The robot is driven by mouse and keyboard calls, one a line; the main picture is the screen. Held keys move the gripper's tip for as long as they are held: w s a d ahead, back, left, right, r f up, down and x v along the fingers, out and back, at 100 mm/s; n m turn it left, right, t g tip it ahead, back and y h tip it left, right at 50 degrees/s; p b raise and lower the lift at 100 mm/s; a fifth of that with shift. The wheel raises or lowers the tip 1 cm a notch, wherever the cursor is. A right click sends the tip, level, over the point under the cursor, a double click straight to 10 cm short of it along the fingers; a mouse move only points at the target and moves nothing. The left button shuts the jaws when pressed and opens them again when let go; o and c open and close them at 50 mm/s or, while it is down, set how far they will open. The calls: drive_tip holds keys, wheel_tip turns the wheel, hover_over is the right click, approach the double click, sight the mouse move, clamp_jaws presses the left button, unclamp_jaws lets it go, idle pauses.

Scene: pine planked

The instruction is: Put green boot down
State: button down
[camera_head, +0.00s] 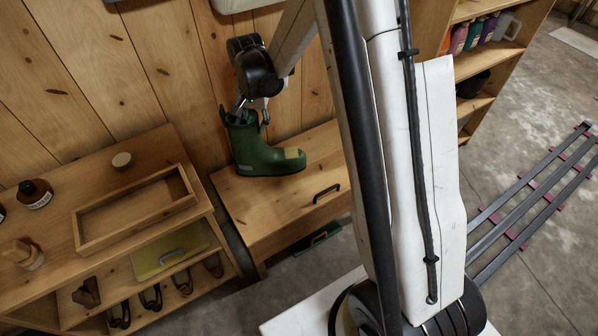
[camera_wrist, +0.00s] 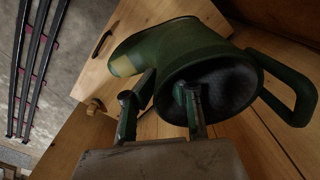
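The green boot (camera_head: 258,150) has a pale yellow toe patch. It stands upright on the wooden bench (camera_head: 240,211), toe to the right, its sole appearing to rest on the top. My gripper (camera_head: 243,110) is at the boot's upper opening. In the wrist view my gripper (camera_wrist: 160,100) straddles the rim of the boot (camera_wrist: 185,50): one finger is inside the dark opening, the other outside. The fingers look apart, with a gap between the inner finger and the wall. A green loop handle stands at the rim. The outer finger's contact with the boot is unclear.
A wooden shelf unit (camera_head: 165,145) stands left of the bench, carrying an open wooden tray (camera_head: 135,222), bottles (camera_head: 36,193) and a round knob-like piece (camera_head: 122,160). The plank wall is close behind the boot. Bare bench top lies right of and in front of the boot.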

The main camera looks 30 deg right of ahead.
drive_tip(key=w+d+f+m+b, duration=0.5)
drive_tip(key=d+f+m+b, duration=0.1)
drive_tip(key=d, duration=0.3)
drive_tip(key=w+d+f+m+b, duration=0.4)
drive_tip(key=d+f+m+b, duration=0.3)
drive_tip(key=d+f+b, duration=0.1)
drive_tip(key=shift+w+d+f+b, duration=0.35)
drive_tip(key=shift+d+f, duration=0.05)
drive_tip(key=shift+f, duration=0.3)
drive_tip(key=c, duration=1.9)
unclamp_jaws()
